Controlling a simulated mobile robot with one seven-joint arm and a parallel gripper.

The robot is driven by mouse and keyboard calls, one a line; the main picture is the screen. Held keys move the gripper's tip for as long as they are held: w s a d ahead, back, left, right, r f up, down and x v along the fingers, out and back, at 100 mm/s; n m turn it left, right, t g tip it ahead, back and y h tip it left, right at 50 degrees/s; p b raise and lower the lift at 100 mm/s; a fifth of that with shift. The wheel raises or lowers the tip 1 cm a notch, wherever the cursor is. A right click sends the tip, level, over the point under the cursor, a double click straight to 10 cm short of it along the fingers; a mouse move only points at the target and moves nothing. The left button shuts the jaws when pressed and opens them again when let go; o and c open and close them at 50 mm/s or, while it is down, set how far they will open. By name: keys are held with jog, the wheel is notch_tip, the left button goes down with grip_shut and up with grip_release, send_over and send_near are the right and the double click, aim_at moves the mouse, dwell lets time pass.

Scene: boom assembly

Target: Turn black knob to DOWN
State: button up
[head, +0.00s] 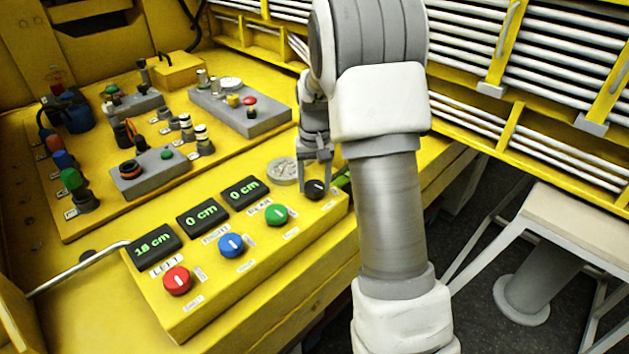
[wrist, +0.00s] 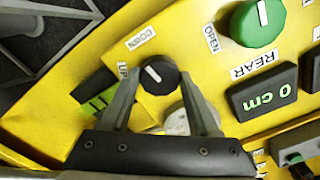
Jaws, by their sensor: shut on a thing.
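The black knob (wrist: 158,80) stands at the end of the control panel, with a white pointer line slanting to the upper left in the wrist view. A label reading DOWN (wrist: 140,38) lies above it in that view, and a label reading UP (wrist: 122,70) lies to its left. The knob also shows in the head view (head: 316,190) at the panel's right end. My gripper (wrist: 159,76) has one finger on each side of the knob and is shut on it. In the head view my gripper (head: 314,178) reaches down to the knob.
Red (head: 177,281), blue (head: 231,246) and green (head: 277,215) knobs line the same panel. Displays read 18 cm (head: 154,246), 0 cm (head: 203,217) and 0 cm (head: 245,193). A round grey disc (head: 283,171) lies close beside my gripper. A yellow railing (head: 510,110) stands behind my arm.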

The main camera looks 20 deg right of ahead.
aim_at(314, 185)
jog(key=shift+m, duration=0.9)
jog(key=o, duration=1.4)
jog(key=shift+c, duration=0.2)
notch_tip(314, 185, up, 18)
jog(key=p, duration=0.1)
jog(key=shift+f, duration=0.25)
